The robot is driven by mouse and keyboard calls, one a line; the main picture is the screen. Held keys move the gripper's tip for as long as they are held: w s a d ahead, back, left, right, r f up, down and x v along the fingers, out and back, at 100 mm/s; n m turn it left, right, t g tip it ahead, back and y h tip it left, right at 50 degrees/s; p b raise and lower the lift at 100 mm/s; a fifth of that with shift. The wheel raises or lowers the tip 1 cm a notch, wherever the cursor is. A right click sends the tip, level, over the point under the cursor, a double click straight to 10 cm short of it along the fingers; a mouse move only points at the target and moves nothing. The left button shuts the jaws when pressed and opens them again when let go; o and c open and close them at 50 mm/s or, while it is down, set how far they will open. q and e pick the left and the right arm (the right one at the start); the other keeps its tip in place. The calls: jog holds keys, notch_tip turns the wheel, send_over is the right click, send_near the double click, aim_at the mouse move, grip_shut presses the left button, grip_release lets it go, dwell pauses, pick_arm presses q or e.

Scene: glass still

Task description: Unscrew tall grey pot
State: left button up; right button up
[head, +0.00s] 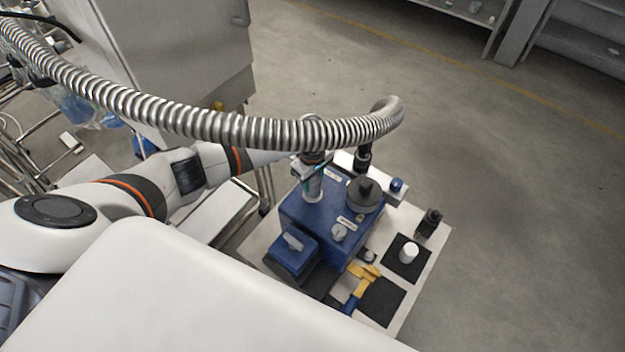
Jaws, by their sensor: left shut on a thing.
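The tall grey pot (313,188) is a light grey upright cylinder on top of the blue machine (325,222). My left arm comes in from the left, and its gripper (313,165) is at the upper part of this pot, shut on it. The hose and arm partly hide the fingers and the pot's top. My right gripper is not in view.
A ribbed metal hose (225,128) arches above my left arm and ends near a black fitting (363,158). A dark grey round pot (365,195) stands right of the tall one. A white cylinder (408,252) and yellow tool (363,278) are at the table's right.

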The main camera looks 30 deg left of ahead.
pick_arm(q)
jog(key=shift+r+n+p, duration=0.15)
jog(key=shift+n+p, duration=2.15)
jog(key=shift+n, duration=0.7)
jog(key=shift+n+p, duration=0.6)
jog(key=shift+p, duration=0.15)
jog(key=n+p, duration=0.1)
jog(key=n, duration=0.2)
jog(key=shift+p, duration=0.35)
jog(key=shift+n, duration=0.6)
jog(key=shift+f+n, duration=0.2)
jog(key=shift+n, duration=0.7)
jog(key=n, duration=0.2)
jog(key=shift+r+n, duration=0.1)
jog(key=shift+n, duration=0.3)
